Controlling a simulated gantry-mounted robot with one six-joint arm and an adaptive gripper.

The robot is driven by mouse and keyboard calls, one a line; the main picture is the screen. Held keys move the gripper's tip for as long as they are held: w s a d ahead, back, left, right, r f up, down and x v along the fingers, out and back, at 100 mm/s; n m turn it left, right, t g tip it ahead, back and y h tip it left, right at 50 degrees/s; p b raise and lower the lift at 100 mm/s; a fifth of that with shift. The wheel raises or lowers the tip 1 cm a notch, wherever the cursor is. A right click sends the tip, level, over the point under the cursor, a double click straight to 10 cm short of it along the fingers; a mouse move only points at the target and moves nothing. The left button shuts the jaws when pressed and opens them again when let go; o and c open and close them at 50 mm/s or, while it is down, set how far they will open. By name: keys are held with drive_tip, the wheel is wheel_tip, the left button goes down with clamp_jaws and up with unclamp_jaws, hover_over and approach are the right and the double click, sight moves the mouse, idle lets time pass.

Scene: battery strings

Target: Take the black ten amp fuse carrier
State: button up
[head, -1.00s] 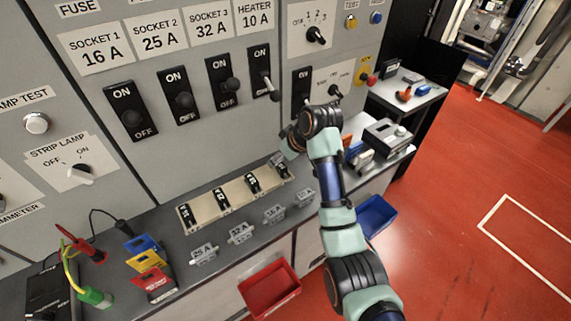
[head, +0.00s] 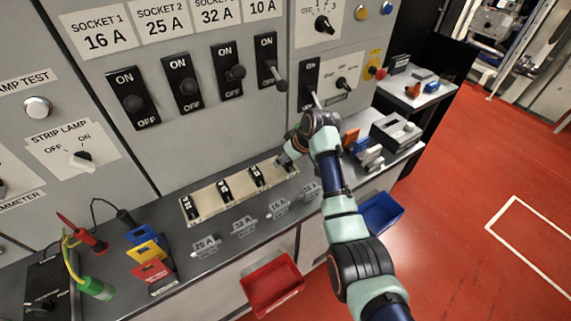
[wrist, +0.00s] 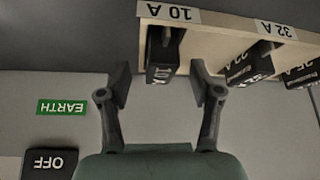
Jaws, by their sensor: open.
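The black 10 A fuse carrier (wrist: 162,55) stands in the pale fuse board at its end slot, under a "10 A" label, in the wrist view. My gripper (wrist: 162,88) is open and empty, its two fingers spread to either side of the carrier's lower end. Whether either finger touches it is not clear. In the head view my gripper (head: 286,157) is at the right end of the fuse board (head: 206,205) and largely hides the 10 A carrier there.
The 32 A carrier (wrist: 250,64) is close beside, to the right in the wrist view. Grey holders with amp labels (head: 243,228) stand along the bench front. A switch panel (head: 190,125) rises behind. A red bin (head: 272,285) and a blue bin (head: 381,213) are below.

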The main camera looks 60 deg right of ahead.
clamp_jaws()
wheel_tip(320, 180, up, 10)
drive_tip(key=p, duration=0.2)
idle(0.4)
